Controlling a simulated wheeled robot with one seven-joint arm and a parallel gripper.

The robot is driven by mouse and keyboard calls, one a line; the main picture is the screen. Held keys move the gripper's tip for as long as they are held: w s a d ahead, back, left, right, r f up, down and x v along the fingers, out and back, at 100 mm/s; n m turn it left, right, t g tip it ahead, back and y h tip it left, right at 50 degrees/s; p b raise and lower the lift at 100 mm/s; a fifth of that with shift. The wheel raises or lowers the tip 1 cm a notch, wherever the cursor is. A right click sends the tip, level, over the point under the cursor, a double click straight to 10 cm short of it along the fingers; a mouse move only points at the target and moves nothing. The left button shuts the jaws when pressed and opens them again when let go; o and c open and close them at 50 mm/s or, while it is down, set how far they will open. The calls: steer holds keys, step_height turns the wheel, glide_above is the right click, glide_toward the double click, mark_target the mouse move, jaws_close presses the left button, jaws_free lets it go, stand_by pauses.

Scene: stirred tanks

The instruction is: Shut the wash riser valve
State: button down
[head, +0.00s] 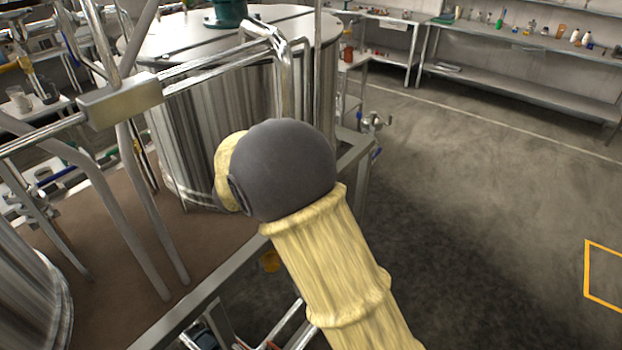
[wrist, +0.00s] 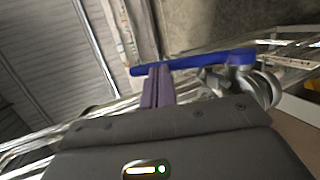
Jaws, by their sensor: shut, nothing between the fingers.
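In the wrist view, a long blue lever (wrist: 200,61) runs across the picture, joined at its right end to a metal valve body (wrist: 266,88) on bright pipework. I take this as the wash riser valve; no label is readable. My gripper (wrist: 157,72) is shut and empty, its fingertips at the lever's left, free end. I cannot tell whether they touch it. In the head view my gripper is hidden behind my arm. A small metal valve with a blue part (head: 376,153) shows right of the tank there; I cannot tell if it is the same one.
A large steel tank (head: 180,125) stands behind my arm, with bent pipes and a metal box (head: 120,100) to its left. A brown-topped platform (head: 95,235) with a steel edge lies below. Open floor (head: 490,200) lies to the right, with shelves (head: 520,85) along the wall.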

steer(key=r+b+v, duration=0.1)
steer(key=b+v, duration=0.2)
steer(key=v, duration=1.1)
steer(key=shift+w+d+r, duration=0.25)
steer(key=shift+w+r, duration=0.05)
steer(key=shift+r, duration=0.05)
